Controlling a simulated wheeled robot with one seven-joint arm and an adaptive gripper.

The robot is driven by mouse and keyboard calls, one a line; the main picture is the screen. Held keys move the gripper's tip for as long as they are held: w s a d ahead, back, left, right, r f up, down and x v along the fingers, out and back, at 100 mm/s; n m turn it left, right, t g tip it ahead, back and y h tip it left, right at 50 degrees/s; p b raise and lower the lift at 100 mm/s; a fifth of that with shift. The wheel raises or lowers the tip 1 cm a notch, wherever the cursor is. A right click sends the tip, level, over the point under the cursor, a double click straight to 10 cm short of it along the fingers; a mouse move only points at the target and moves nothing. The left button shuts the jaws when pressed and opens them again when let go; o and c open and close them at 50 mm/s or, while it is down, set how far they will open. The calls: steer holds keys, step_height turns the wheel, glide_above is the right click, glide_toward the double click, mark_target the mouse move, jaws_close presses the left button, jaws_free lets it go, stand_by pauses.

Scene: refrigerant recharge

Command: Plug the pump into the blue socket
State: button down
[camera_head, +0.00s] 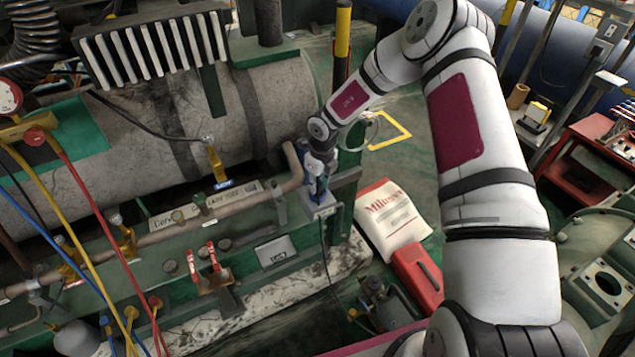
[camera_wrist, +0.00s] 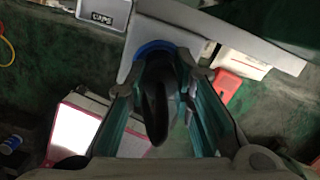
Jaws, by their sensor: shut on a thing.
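My gripper (camera_head: 318,184) is at the right end of the green machine frame, just above a grey socket box (camera_head: 320,211). In the wrist view my gripper (camera_wrist: 163,82) is shut on a dark plug (camera_wrist: 155,112). The blue socket (camera_wrist: 152,47) shows as a blue ring on the box, right behind the plug. The plug lines up with the ring, but I cannot tell how far it is in. A dark cord (camera_head: 325,262) hangs below the box towards the dark pump (camera_head: 376,296) on the floor.
A white sack (camera_head: 388,218) and a red toolbox (camera_head: 417,277) stand on the floor right of the frame. A pipe (camera_head: 291,165) bends close to my gripper. Red valve handles (camera_head: 212,258) and coloured hoses (camera_head: 88,190) are at the left.

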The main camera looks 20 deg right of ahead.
steer(key=shift+f, duration=0.2)
steer(key=c, duration=1.3)
jaws_free()
steer(key=shift+r, duration=0.15)
